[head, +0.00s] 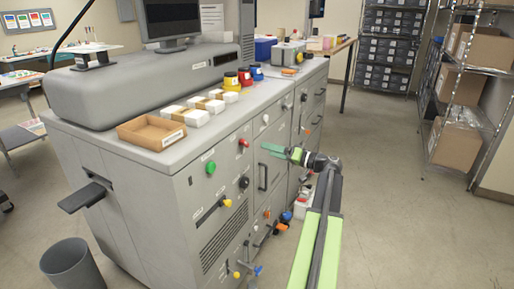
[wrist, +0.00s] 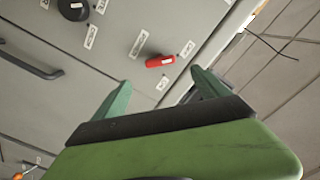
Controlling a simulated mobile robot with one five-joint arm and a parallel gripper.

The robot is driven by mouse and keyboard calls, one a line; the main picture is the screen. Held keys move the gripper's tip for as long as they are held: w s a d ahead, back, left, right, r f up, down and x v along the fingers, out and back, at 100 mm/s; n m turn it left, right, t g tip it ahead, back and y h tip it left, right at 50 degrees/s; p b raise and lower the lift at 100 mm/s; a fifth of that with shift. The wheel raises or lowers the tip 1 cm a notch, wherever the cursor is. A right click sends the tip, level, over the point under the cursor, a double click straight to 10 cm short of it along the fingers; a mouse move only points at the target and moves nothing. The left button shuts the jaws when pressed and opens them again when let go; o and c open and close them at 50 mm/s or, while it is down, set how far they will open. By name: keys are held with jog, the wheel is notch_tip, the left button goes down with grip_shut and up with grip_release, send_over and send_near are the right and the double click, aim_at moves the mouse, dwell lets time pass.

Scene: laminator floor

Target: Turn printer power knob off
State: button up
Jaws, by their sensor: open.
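A red knob (wrist: 160,61) sits on a grey panel in the wrist view, with small white labels around it. A black round knob (wrist: 73,9) is on the same panel, up and to its left. My gripper (wrist: 162,92) is open, its green fingertips apart below the red knob with nothing between them. In the head view my gripper (head: 286,152) is in front of the large grey machine (head: 160,165). That machine has a red knob (head: 243,143), a black knob (head: 244,183) and a green button (head: 211,167). I cannot tell which label marks the printer's power.
A black handle (wrist: 30,55) lies left on the panel in the wrist view. In the head view, an open box (head: 152,132) and white stacks (head: 196,116) sit on the machine top. A bin (head: 70,266) stands at lower left. Floor to the right of my arm is clear.

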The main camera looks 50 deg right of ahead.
jog(key=v, duration=0.7)
jog(key=shift+s, duration=0.2)
